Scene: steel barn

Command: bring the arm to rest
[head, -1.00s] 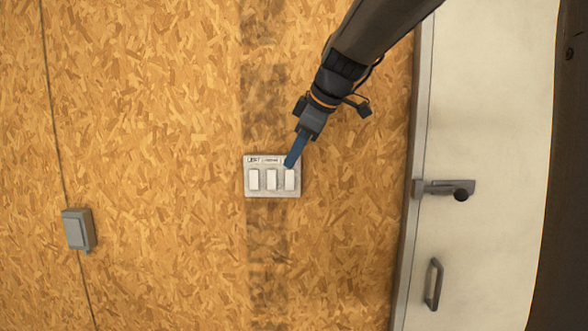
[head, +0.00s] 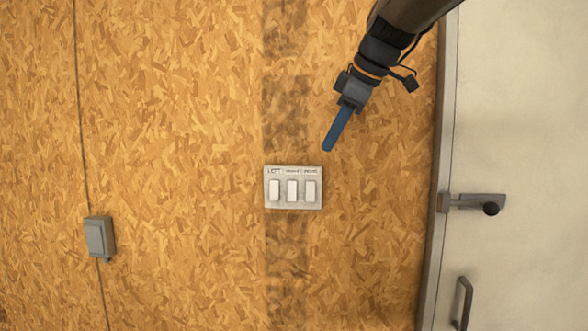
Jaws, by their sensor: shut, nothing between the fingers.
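My gripper (head: 329,146) hangs from the upper right of the head view, with its blue fingers together and nothing between them. It points down and to the left. Its tip is apart from the switch plate (head: 293,204) in the picture, above and to the right of it. The plate is pale, with three white rocker switches side by side and small labels above them. The left label seems to read "LOFT"; the others are too small to read. No part of the plate is hidden by the arm.
The wall is chipboard with a dark smudged vertical strip (head: 287,247) behind the plate. A grey box (head: 99,237) is fixed at the left, on a thin vertical line.

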